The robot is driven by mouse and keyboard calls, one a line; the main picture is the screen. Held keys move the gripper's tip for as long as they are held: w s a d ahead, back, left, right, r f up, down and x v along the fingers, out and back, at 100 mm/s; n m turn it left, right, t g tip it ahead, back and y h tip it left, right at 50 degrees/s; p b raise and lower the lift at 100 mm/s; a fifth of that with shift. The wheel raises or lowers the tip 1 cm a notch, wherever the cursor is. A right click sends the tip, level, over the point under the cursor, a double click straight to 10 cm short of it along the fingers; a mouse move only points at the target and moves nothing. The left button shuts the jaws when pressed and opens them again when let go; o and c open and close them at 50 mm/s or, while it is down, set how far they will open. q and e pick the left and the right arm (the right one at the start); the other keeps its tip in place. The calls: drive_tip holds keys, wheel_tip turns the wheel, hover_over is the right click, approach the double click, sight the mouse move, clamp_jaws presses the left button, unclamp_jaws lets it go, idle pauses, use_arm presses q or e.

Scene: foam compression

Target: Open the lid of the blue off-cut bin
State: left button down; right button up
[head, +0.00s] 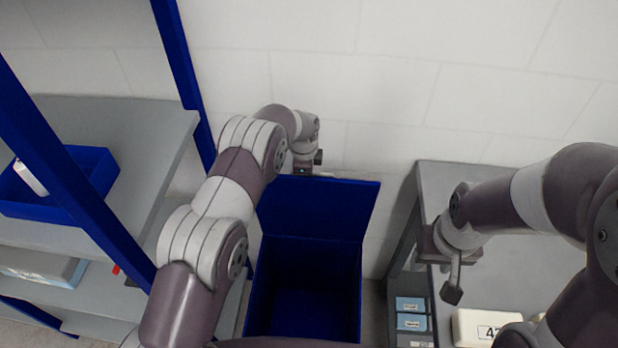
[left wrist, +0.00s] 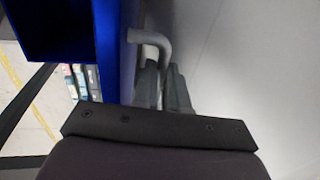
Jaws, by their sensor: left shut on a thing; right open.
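The blue off-cut bin (head: 345,275) stands on the floor in the middle of the head view, its dark inside showing. Its lid (head: 335,205) is raised, standing roughly upright at the back edge near the wall. My left gripper (head: 306,172) is at the lid's top edge. In the left wrist view its fingers (left wrist: 165,88) are shut on a bent grey handle (left wrist: 150,38) beside the blue lid (left wrist: 128,60). The finger contact is partly hidden. My right gripper (head: 452,278) is open and empty, pointing down over the right-hand bench, away from the bin.
A blue-framed shelf (head: 150,150) with a blue tray (head: 95,165) stands on the left. A grey bench (head: 440,180) on the right carries a whitish numbered box (head: 470,325); labelled blue boxes (head: 410,305) sit below its top. A pale wall (head: 400,90) is close behind the lid.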

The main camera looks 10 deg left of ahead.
use_arm(q)
drive_tip(key=shift+s+f, duration=0.25)
drive_tip(key=shift+f, duration=0.15)
drive_tip(key=c, duration=1.2)
unclamp_jaws()
drive_tip(key=shift+o, duration=0.2)
drive_tip(key=shift+w, duration=0.35)
drive_tip(key=shift+s+r, duration=0.1)
drive_tip(key=shift+r, duration=0.2)
drive_tip(key=b+v, duration=0.2)
drive_tip(key=v, duration=1)
drive_tip(key=shift+b, duration=0.35)
use_arm(e)
drive_tip(key=shift+w+f, duration=0.2)
drive_tip(key=shift+f, duration=1.3)
